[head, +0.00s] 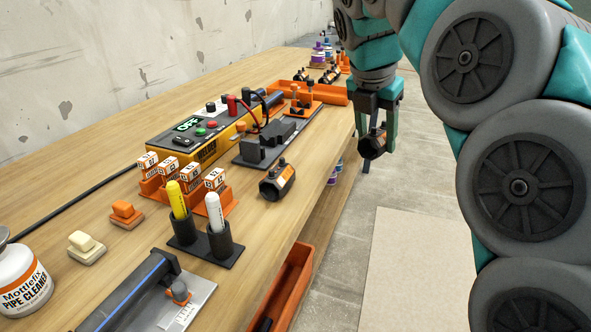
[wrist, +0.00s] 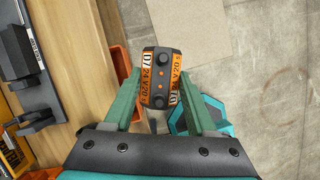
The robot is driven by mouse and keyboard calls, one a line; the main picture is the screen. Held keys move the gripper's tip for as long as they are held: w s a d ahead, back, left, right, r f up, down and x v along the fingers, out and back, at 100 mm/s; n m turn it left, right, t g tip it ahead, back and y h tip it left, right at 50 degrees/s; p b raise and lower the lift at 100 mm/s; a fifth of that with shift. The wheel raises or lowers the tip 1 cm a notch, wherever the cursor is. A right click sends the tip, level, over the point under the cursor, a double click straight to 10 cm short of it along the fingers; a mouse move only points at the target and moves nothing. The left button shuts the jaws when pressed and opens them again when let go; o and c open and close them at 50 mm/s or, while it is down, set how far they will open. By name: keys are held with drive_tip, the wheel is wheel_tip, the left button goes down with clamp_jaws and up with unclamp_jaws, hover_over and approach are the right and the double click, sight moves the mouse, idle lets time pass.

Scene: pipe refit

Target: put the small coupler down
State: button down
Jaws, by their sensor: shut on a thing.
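My gripper (head: 376,128) is shut on a small black coupler (head: 373,146) with an orange label, held in the air just off the right edge of the workbench (head: 325,150). In the wrist view the coupler (wrist: 162,78) sits between the green fingers of my gripper (wrist: 160,105), and its label reads "D7 24 V20". A similar, larger-looking black coupler (head: 278,181) with an orange band lies on the bench near its right edge, apart from my gripper.
A yellow welding box (head: 200,135) with cables stands mid-bench beside a dark clamp fixture (head: 270,143). A pen holder (head: 206,245), orange block racks (head: 160,186) and a pipe cleaner bottle (head: 22,282) stand nearer. An orange bin (head: 290,285) is below the edge. Bare wood shows around the lying coupler.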

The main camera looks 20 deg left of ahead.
drive_tip(key=w+a+n+y, duration=0.1)
drive_tip(key=w+a+n, duration=0.2)
drive_tip(key=w, duration=0.8)
drive_tip(key=shift+n+t, duration=0.3)
drive_tip(key=shift+t, duration=0.1)
drive_tip(key=s+a, duration=0.3)
drive_tip(key=a, duration=0.1)
drive_tip(key=s+a+f, duration=0.1)
drive_tip(key=s+a, duration=0.2)
drive_tip(key=a, duration=0.1)
drive_tip(key=s+a+f, duration=0.1)
drive_tip(key=s+a, duration=0.3)
drive_tip(key=shift+f, duration=0.1)
drive_tip(key=shift+s, duration=0.15)
drive_tip(key=shift+f, duration=1.75)
drive_tip(key=shift+c, duration=1)
unclamp_jaws()
drive_tip(key=shift+f, duration=0.15)
drive_tip(key=shift+b, duration=0.3)
